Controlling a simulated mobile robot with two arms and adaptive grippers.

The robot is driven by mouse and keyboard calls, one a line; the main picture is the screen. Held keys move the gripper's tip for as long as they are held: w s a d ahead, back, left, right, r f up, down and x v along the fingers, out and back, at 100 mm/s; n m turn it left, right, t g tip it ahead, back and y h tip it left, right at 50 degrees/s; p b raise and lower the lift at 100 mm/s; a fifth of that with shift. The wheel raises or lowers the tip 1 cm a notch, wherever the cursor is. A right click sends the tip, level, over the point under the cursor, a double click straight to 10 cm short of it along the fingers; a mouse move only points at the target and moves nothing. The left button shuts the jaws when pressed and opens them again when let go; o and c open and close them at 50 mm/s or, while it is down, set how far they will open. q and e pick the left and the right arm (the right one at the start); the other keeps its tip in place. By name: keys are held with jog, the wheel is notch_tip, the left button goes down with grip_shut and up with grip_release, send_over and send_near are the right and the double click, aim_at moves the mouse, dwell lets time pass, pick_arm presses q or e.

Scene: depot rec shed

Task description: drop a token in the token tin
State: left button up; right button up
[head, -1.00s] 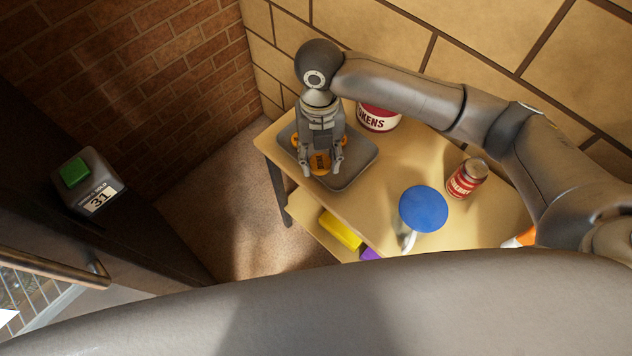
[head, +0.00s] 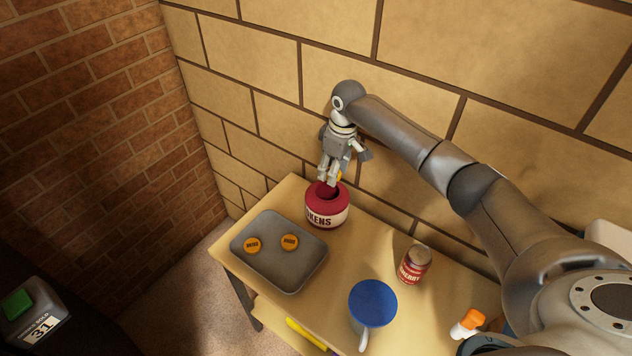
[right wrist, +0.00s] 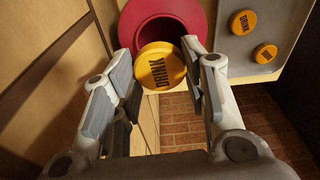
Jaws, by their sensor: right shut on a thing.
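The red token tin (head: 326,214) stands open at the back of the table against the wall, and its red rim (right wrist: 134,22) shows in the right wrist view. My right gripper (head: 330,182) is just above the tin's mouth. It is shut on a yellow-orange token (right wrist: 160,68) marked DRINK, which overlaps the tin's dark opening in the wrist view. Two other orange tokens, a left one (head: 253,245) and a right one (head: 290,242), lie on the grey tray (head: 268,264). My left gripper is not in view.
A blue-topped container (head: 373,303) stands near the table's front edge. The brown wall is close behind the tin. A green-buttoned box (head: 30,308) is at lower left.

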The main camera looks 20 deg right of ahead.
aim_at(327, 202)
jog(key=shift+w+d+f+m, duration=0.1)
jog(key=shift+w+d+m, duration=0.05)
jog(key=shift+d+m, duration=0.3)
notch_tip(327, 202, down, 6)
jog(key=b, duration=0.6)
jog(key=o, duration=0.9)
jog(key=shift+o, duration=0.2)
